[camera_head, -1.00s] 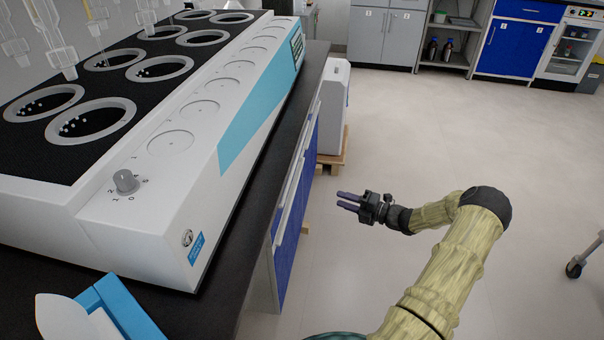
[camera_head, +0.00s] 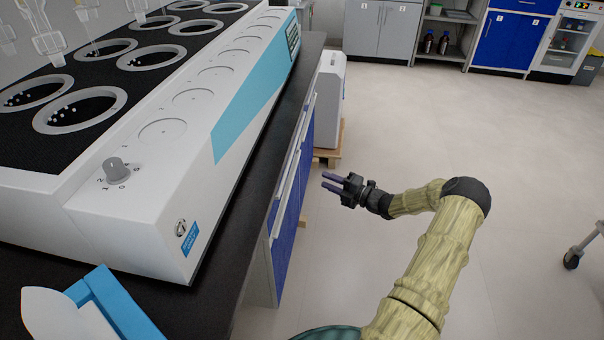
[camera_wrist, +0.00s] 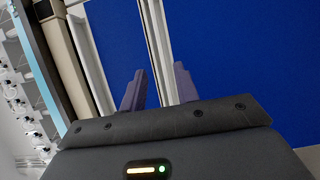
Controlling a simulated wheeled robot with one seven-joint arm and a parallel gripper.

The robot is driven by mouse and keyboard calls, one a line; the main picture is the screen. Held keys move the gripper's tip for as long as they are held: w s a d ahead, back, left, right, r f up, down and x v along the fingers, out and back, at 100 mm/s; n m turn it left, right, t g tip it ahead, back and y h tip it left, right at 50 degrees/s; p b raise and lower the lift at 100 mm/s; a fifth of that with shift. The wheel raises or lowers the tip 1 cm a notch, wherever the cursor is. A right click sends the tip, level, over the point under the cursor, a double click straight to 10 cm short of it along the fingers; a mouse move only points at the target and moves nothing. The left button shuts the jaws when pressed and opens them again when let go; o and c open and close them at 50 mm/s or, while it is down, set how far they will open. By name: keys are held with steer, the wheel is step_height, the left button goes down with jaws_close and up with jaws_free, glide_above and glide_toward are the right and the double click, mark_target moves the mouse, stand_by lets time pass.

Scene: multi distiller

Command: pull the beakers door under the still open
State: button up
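The still (camera_head: 190,120) is a long white unit with a blue stripe and round heater wells, on a dark bench. Blue cabinet doors (camera_head: 287,222) lie below the bench top, seen edge-on in the head view. In the wrist view, blue door panels (camera_wrist: 235,60) fill the middle and right, with pale vertical strips (camera_wrist: 154,45) between them. I cannot tell which panel is the beakers door. My gripper (camera_head: 328,182) points at the blue fronts; its two purple fingers are apart with nothing between them. In the wrist view the fingertips (camera_wrist: 162,82) stand in front of the pale strip; contact cannot be told.
The black bench edge (camera_head: 235,215) runs above the doors. A white box on a wooden pallet (camera_head: 328,157) stands past the cabinet. A wheeled stand (camera_head: 585,245) is at the right. The floor between is clear.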

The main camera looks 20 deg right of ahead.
steer(key=b+x, duration=0.3)
steer(key=x, duration=0.7)
steer(key=shift+w+a, duration=0.2)
steer(key=shift+w, duration=0.05)
jaws_close()
